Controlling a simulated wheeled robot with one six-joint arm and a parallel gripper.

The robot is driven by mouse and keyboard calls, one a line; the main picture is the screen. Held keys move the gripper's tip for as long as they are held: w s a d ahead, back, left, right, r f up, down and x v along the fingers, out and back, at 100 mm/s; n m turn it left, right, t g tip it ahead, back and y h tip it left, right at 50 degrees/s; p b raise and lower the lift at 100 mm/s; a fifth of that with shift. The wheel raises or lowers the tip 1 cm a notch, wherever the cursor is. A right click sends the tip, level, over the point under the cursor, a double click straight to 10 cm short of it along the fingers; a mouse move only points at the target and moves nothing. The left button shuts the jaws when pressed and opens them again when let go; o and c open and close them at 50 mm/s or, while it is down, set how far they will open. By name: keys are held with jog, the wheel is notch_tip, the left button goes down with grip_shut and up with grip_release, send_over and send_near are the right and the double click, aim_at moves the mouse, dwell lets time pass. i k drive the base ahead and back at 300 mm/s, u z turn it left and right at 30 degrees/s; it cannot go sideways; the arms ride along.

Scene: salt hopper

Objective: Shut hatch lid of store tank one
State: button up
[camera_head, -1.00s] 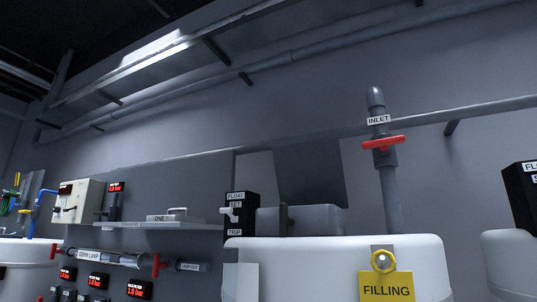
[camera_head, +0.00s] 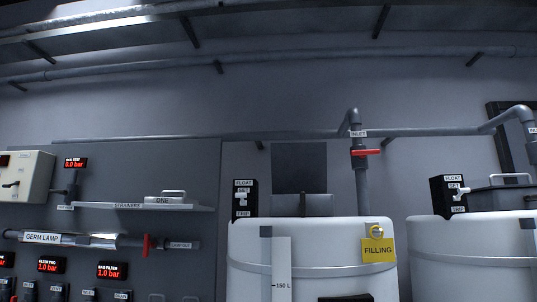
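A white tank (camera_head: 250,253) stands right of the middle, with a level strip marked 150 L on its front. On its top is a grey hatch collar (camera_head: 316,205). A dark square hatch lid (camera_head: 299,167) stands upright above the back of the collar, so this hatch is open. No number for this tank is readable, so I cannot tell from a label that it is tank one. My gripper is not in view.
A yellow FILLING tag (camera_head: 378,250) hangs on the tank's right side. An inlet pipe with a red valve handle (camera_head: 365,152) rises behind it. A black float box (camera_head: 244,199) stands left. A second white tank (camera_head: 470,250) at right has a lid with a handle (camera_head: 510,178).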

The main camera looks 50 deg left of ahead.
aim_at(296, 168)
jog(key=u, duration=1.8)
